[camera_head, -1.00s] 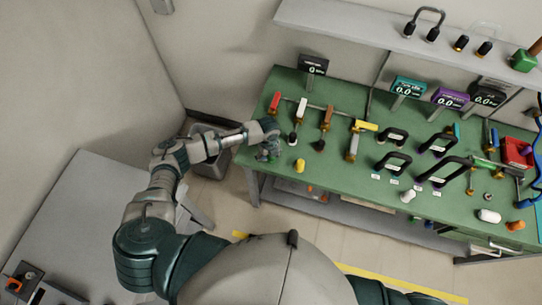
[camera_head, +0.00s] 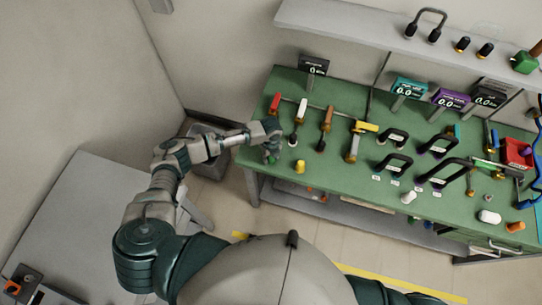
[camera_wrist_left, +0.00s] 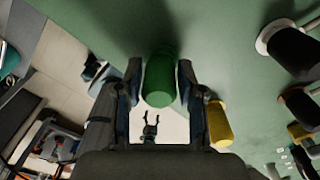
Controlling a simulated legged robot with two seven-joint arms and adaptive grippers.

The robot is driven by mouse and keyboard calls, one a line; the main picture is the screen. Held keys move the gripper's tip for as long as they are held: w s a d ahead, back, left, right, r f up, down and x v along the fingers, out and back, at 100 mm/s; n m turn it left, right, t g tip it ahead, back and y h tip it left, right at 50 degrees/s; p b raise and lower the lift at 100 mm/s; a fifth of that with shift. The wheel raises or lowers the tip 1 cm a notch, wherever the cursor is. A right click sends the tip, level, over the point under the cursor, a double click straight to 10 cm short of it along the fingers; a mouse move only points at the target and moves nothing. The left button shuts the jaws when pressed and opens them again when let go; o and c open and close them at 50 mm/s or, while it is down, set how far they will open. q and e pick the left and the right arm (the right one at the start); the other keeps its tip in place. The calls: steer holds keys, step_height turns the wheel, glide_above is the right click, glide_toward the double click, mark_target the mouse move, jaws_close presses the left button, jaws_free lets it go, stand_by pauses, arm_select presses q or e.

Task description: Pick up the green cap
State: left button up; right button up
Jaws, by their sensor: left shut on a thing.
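The green cap (camera_wrist_left: 159,80) is a short green cylinder between the two fingers of my left gripper (camera_wrist_left: 160,90) in the left wrist view. The fingers are shut on its sides. In the head view my left gripper (camera_head: 271,150) is at the left end of the green table, and the cap there is mostly hidden by the gripper and blends with the table. In the left wrist view the cap is close to the green surface; I cannot tell whether it touches it.
A yellow cap (camera_head: 300,167) stands just right of my left gripper. Several handled tools, black handles and white and orange caps stand along the green table (camera_head: 340,205). A grey bin (camera_head: 212,160) is on the floor at its left end.

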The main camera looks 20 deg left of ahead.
arm_select(q)
steer(key=r, duration=0.1)
steer(key=d+r, duration=0.1)
steer(key=r, duration=0.1)
steer(key=shift+s+r, duration=0.1)
steer(key=shift+r, duration=0.05)
steer(key=s+d+r+b, duration=0.1)
steer(key=s+d, duration=0.8)
steer(key=d, duration=0.3)
steer(key=shift+d+r+b, duration=0.15)
steer(key=shift+r+b, duration=0.1)
steer(key=shift+b, duration=0.1)
steer(key=shift+r+p, duration=2.3)
steer(key=shift+p, duration=0.4)
step_height(320, 180, up, 3)
steer(key=p, duration=0.4)
